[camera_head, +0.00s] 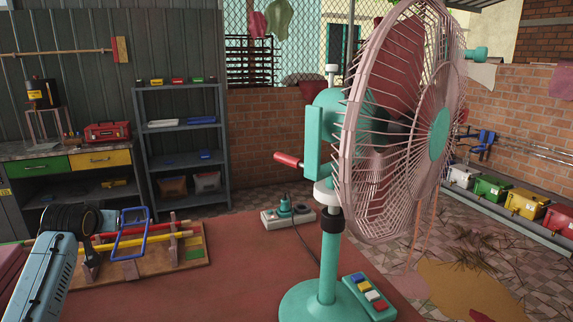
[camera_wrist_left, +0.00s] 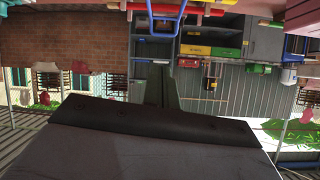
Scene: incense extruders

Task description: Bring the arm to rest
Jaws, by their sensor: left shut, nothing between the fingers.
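My left arm (camera_head: 48,270) comes in at the lower left of the head view, a light blue link with a black joint, over the left part of the red table (camera_head: 240,262). My right arm and gripper are not in view.
A wooden board (camera_head: 150,266) with red and yellow bars and a blue frame (camera_head: 131,234) lies close to my left arm. A large pink and teal fan (camera_head: 326,262) stands on the table. A power strip (camera_head: 287,217) lies behind it. The table's middle is clear.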

